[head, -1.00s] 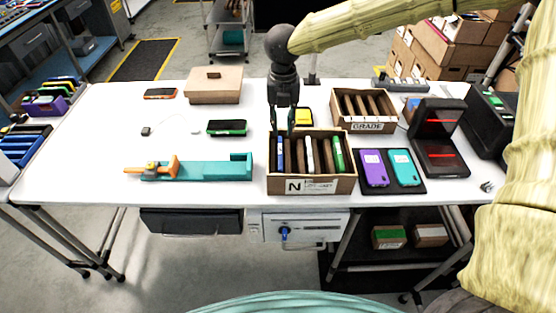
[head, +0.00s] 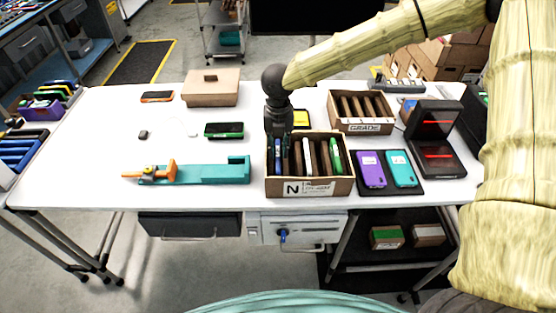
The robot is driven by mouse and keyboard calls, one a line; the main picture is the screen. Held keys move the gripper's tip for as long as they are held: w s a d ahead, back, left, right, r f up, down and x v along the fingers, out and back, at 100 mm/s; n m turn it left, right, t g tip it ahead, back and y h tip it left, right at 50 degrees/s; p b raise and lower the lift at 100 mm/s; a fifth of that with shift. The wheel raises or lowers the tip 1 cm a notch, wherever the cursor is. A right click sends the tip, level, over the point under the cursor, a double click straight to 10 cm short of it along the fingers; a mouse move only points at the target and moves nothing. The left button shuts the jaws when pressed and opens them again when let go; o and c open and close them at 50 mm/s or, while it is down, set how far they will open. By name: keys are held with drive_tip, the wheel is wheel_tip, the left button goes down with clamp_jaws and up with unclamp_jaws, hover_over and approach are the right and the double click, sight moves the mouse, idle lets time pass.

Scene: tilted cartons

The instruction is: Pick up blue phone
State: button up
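The blue phone (head: 277,158) stands upright in the left slot of a divided cardboard carton (head: 307,188) marked "N". A white phone (head: 308,157) and a green phone (head: 336,157) stand in other slots of the same carton. My gripper (head: 279,150) points down into the carton's left end, with its fingers apart around the top of the blue phone. I cannot tell whether either finger touches the phone. The gripper partly hides the phone's upper end.
A carton marked "GRADE" (head: 362,123) stands behind to the right. A dark pad with a purple phone (head: 372,168) and a teal phone (head: 401,167) lies to the right. A teal and orange fixture (head: 205,173) lies to the left. A lidded box (head: 211,90) stands farther back.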

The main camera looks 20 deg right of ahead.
sight(278, 154)
drive_tip(key=shift+s+f+p, duration=0.1)
drive_tip(key=shift+f+p, duration=0.4)
drive_tip(key=shift+f, duration=1.3)
drive_tip(key=shift+c, duration=0.5)
clamp_jaws()
drive_tip(key=shift+r, duration=0.1)
